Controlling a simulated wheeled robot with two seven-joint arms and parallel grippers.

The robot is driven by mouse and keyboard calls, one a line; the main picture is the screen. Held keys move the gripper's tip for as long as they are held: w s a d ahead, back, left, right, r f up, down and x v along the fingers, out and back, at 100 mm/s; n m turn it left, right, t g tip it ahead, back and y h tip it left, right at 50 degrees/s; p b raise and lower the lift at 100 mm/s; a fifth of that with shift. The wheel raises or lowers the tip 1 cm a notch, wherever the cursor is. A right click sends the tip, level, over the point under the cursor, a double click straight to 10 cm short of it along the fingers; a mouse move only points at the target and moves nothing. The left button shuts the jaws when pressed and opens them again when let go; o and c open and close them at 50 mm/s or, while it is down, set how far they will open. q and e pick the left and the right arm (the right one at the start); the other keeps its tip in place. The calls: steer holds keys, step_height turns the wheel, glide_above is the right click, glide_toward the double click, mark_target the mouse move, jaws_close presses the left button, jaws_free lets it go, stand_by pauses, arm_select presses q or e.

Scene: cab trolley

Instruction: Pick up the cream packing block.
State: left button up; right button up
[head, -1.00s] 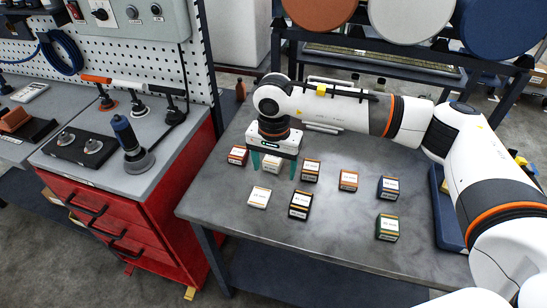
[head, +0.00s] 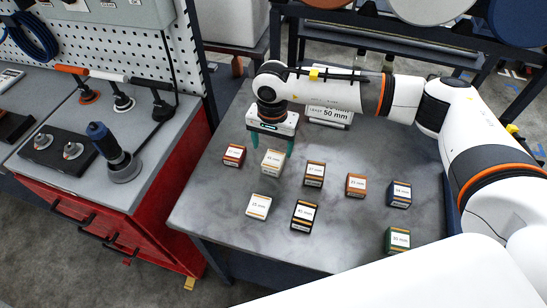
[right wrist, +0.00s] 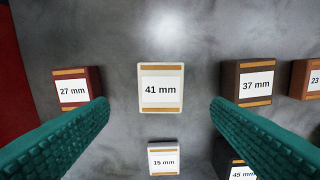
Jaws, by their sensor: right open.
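The cream packing block (head: 272,162), labelled 41 mm, stands on the grey table in the back row of blocks. It also shows in the right wrist view (right wrist: 161,88), upright and in the gap between my fingers. My right gripper (head: 270,150) is open and empty, with its green fingers at the far side of the cream block in the head view. In the right wrist view my right gripper (right wrist: 160,108) has a fingertip to each side of the block, with clear space on both sides. My left gripper is not in view.
A red block (head: 234,154) stands left of the cream one and a dark brown block (head: 314,173) right of it. A white block (head: 258,206) and a black block (head: 303,215) stand in front. A 50 mm sign (head: 330,114) stands behind. Orange, blue and green blocks are further right.

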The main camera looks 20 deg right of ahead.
mark_target(274, 159)
step_height(274, 159, down, 2)
steer(key=shift+w, duration=0.1)
steer(key=shift+w+f+p, duration=0.15)
steer(key=shift+f+p, duration=0.2)
step_height(274, 159, down, 4)
steer(key=shift+d+f+p, duration=0.1)
steer(key=shift+d+p, duration=0.05)
steer(key=shift+p, duration=0.85)
steer(key=shift+f, duration=0.35)
steer(key=shift+c, duration=0.5)
steer(key=c, duration=1)
